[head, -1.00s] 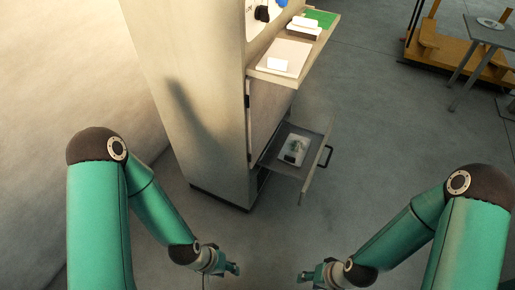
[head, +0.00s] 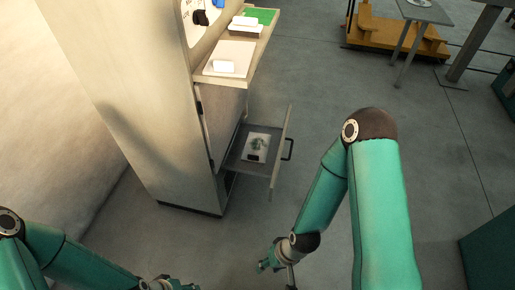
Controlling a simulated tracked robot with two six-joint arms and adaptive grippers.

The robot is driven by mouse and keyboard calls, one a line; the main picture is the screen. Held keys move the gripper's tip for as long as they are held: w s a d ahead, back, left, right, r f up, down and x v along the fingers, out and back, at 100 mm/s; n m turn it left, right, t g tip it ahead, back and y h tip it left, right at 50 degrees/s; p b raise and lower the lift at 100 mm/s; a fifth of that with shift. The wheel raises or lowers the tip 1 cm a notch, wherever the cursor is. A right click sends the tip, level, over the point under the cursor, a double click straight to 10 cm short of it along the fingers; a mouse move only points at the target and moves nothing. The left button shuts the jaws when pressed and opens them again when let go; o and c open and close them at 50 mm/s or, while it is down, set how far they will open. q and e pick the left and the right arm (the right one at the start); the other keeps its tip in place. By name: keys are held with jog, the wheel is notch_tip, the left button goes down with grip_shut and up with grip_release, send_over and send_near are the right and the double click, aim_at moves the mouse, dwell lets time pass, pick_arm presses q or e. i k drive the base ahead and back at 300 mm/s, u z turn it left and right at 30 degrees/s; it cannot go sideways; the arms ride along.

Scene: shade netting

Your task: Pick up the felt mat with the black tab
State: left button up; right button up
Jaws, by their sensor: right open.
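A pale mat (head: 263,139) lies in the open lower drawer (head: 238,155) of the cabinet, with a small black tab (head: 252,157) at its near edge and something small and greenish on top of it. On the shelf above lie a beige mat (head: 234,52) with a white tab-like block (head: 223,66) and a green mat (head: 262,15) with white blocks at its near edge. My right gripper (head: 265,265) is open and empty, well below the drawer in the picture. My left gripper (head: 178,285) is partly cut off by the bottom edge, and its jaws are unclear.
The tall cabinet (head: 130,90) stands at the left, and the drawer front with its dark handle (head: 289,149) sticks out to the right. A grey table (head: 425,12) and an orange wooden platform (head: 385,38) stand at the back right. The floor right of the drawer is clear.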

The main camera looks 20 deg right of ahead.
aim_at(256, 149)
jog(key=u, duration=0.05)
jog(key=i, duration=1.5)
jog(key=z, duration=0.05)
